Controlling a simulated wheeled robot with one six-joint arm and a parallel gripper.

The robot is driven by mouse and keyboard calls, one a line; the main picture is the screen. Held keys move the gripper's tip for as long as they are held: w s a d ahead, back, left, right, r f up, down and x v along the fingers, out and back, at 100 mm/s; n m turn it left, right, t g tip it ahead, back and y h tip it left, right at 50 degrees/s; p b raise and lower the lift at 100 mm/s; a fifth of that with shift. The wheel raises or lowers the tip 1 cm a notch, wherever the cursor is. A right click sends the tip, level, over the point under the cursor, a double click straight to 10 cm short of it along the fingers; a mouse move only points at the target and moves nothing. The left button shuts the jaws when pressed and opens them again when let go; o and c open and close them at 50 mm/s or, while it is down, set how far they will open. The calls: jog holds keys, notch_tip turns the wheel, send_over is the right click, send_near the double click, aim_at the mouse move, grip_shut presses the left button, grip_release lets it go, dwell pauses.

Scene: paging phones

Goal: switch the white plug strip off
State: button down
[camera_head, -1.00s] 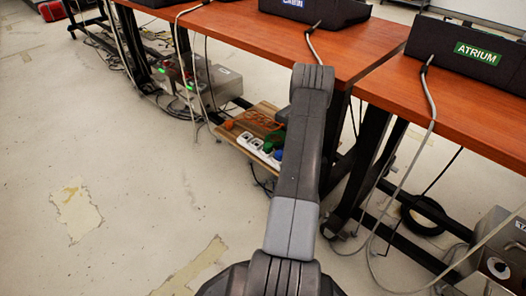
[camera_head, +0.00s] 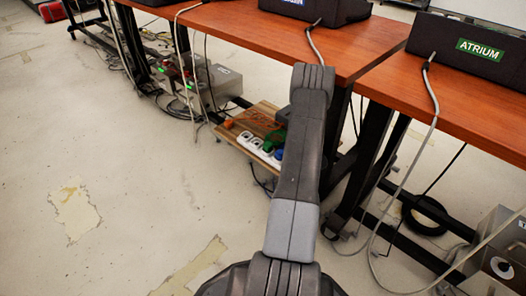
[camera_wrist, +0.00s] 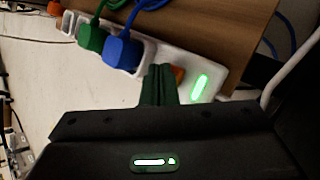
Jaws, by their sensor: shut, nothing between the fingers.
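The white plug strip (camera_wrist: 212,67) runs diagonally across the top of the wrist view, along the edge of a wooden board. A green plug (camera_wrist: 92,38) and a blue plug (camera_wrist: 122,52) sit in it. A small orange-red piece, seemingly its switch (camera_wrist: 178,74), shows partly behind my fingertips. A bright green bar (camera_wrist: 200,88) glows on the strip's near end. My gripper (camera_wrist: 160,72) is shut and empty, its tips over the strip beside the orange piece; I cannot tell whether they touch. The strip also shows in the head view (camera_head: 257,144), where my arm hides the gripper.
The strip's wooden board (camera_head: 232,136) sits low under the wooden desks (camera_head: 270,38). Desk legs (camera_head: 365,150), hanging cables (camera_head: 428,100) and metal boxes (camera_head: 213,85) crowd the space. The floor (camera_head: 120,150) at left is clear.

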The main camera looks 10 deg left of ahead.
jog(key=shift+f, duration=0.25)
dwell(0.3)
jog(key=shift+r, duration=0.7)
jog(key=shift+r+p, duration=1.35)
jog(key=shift+r, duration=1.65)
